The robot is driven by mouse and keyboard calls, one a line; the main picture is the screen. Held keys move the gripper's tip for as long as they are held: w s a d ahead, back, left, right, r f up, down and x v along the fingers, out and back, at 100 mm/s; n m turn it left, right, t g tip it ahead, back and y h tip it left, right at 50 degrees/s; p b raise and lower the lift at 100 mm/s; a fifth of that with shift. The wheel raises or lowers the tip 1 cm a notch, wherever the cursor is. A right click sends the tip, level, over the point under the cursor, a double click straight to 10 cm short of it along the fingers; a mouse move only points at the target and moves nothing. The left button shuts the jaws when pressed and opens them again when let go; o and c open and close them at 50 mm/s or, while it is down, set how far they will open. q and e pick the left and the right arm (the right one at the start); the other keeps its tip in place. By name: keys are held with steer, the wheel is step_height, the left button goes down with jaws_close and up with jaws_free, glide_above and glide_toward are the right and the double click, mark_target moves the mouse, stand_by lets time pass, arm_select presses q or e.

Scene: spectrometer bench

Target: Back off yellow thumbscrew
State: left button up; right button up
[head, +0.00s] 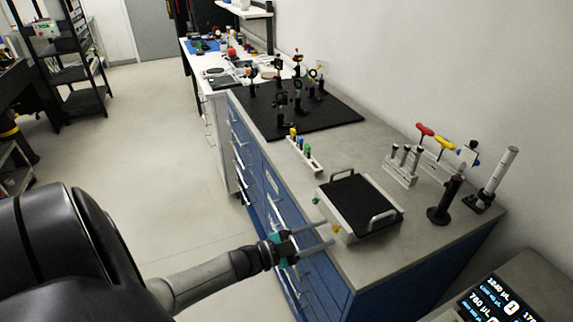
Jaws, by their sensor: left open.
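The yellow thumbscrew (336,228) is a small knob on the near left side of a black-topped plate device (361,205) with two pale handles. A green thumbscrew (315,201) sits farther along the same side. My left gripper (329,232) is open, its two pale fingers pointing right toward the yellow thumbscrew. The fingertips are close to the knob, one on its far side and one on its near side in the picture. I cannot tell whether they touch it. My right gripper is not in view.
The device stands on a grey bench with blue drawers (273,205). A small rack (305,154) and black breadboard with optics (345,115) lie behind. Red (425,130) and yellow (445,143) handled tools and a black post (446,202) stand right. A screen (502,300) is at lower right.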

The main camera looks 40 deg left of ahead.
arm_select(q)
steer(key=v, duration=1.3)
steer(key=shift+s, duration=0.2)
steer(key=shift+a, duration=0.1)
steer(key=s+d+f+n+g+y+b, duration=0.1)
steer(key=s+f+n+g+y+b, duration=0.15)
steer(key=f, duration=0.75)
steer(key=s+f+n+g+y+b, duration=0.2)
steer(key=s+f, duration=0.1)
steer(key=f, duration=0.7)
steer(key=s+d+f+n+g+y+b, duration=0.1)
steer(key=s+f+n+g+y+b, duration=0.15)
steer(key=f, duration=0.75)
steer(key=s+d+f+n+g+b, duration=0.1)
steer(key=s+d+f+g+b, duration=0.1)
steer(key=s+d+f+g, duration=0.2)
steer(key=s+d+f+n+g+b, duration=0.1)
steer(key=s+d+f+g+b, duration=0.2)
steer(key=s+d+f, duration=0.5)
steer(key=s+f+g, duration=0.1)
steer(key=s+f, duration=0.4)
steer(key=s, duration=0.1)
steer(key=shift+s+d+g, duration=0.3)
steer(key=shift+d, duration=0.1)
